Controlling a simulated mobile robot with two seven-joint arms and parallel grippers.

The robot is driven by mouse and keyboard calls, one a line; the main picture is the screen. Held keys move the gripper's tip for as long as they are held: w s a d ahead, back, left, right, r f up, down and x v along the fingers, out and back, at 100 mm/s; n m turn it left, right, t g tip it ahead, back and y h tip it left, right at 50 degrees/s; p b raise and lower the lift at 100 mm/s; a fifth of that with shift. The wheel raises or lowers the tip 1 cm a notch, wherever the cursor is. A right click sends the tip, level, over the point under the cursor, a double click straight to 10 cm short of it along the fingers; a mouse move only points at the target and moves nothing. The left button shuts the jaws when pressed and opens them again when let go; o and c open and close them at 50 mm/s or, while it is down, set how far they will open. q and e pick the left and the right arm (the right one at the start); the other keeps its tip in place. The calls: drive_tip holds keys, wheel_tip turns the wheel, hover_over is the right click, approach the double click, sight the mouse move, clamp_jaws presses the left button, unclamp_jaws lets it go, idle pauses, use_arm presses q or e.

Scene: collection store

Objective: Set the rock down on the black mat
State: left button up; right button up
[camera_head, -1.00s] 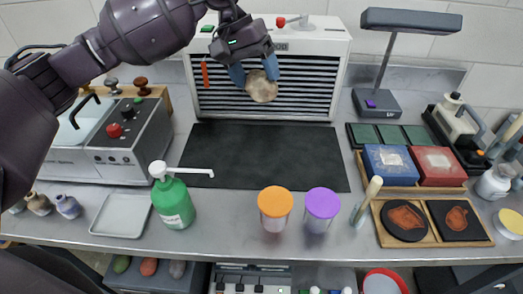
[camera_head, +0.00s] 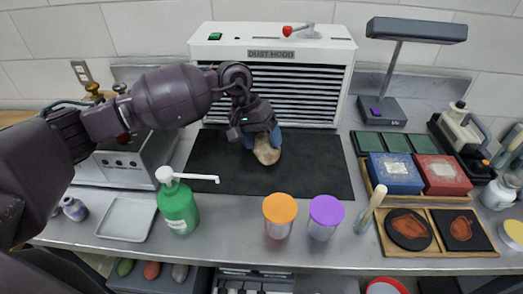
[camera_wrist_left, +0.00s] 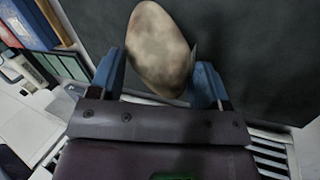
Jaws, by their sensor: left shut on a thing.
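The rock (camera_head: 266,153), tan and rounded with darker blotches, is between the fingers of my left gripper (camera_head: 262,142), over the black mat (camera_head: 315,165). My left gripper is shut on it. In the left wrist view the rock (camera_wrist_left: 158,50) sits between the two blue fingers of the gripper (camera_wrist_left: 163,78), with the dark mat (camera_wrist_left: 262,60) behind it. I cannot tell whether the rock touches the mat. The gripper hides the part of the mat behind it. My right gripper is not in view.
The white dust hood (camera_head: 275,42) stands behind the mat. A green pump bottle (camera_head: 178,207) is at the mat's front left, its spout over the mat edge. Orange-lidded (camera_head: 280,215) and purple-lidded (camera_head: 325,217) jars stand in front. The mat's right side is clear.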

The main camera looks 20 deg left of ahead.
sight(262, 152)
use_arm(q)
drive_tip(key=shift+f, duration=2.05)
drive_tip(key=shift+f, duration=0.15)
drive_tip(key=o, duration=1)
drive_tip(key=shift+f, duration=0.1)
drive_tip(key=o, duration=0.4)
drive_tip(key=shift+o, duration=0.2)
